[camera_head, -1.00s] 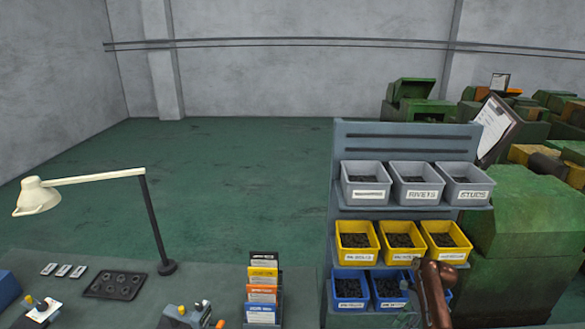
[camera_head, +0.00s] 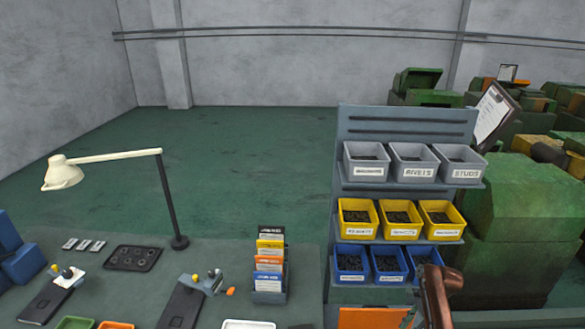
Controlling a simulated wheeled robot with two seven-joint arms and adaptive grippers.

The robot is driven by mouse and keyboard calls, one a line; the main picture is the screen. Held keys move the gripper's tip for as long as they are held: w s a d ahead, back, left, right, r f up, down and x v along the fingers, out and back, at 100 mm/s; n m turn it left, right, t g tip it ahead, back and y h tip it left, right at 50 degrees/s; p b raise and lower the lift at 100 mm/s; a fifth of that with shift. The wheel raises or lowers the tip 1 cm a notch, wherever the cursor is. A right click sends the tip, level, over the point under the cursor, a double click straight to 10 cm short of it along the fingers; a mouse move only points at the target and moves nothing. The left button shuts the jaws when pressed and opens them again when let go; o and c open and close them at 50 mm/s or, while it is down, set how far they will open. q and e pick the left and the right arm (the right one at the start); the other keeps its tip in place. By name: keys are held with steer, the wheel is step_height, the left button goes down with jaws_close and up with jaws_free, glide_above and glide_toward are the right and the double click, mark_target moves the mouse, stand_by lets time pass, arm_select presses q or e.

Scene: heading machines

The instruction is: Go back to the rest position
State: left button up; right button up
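Neither of my grippers shows in the head view. A reddish-brown jointed part at the lower right edge of the bin rack (camera_head: 405,118) looks like part of my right arm, but no fingers are visible on it. Nothing of my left arm can be made out. The task names no object of its own.
The grey workbench (camera_head: 215,255) carries a cream lamp (camera_head: 110,157), a black tray (camera_head: 133,258), a card holder (camera_head: 270,265) and small devices. The rack holds grey, yellow and blue bins (camera_head: 350,262). Green machines (camera_head: 520,205) stand at right. The floor (camera_head: 240,165) behind is clear.

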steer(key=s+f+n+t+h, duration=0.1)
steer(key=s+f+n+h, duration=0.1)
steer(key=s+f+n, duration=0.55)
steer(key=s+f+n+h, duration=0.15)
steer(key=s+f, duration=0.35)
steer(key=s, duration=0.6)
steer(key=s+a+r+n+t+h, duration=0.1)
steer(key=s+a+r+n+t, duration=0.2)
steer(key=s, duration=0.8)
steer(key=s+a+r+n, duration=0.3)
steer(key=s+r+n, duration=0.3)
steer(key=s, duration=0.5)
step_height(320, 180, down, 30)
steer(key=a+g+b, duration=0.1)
steer(key=b, duration=0.2)
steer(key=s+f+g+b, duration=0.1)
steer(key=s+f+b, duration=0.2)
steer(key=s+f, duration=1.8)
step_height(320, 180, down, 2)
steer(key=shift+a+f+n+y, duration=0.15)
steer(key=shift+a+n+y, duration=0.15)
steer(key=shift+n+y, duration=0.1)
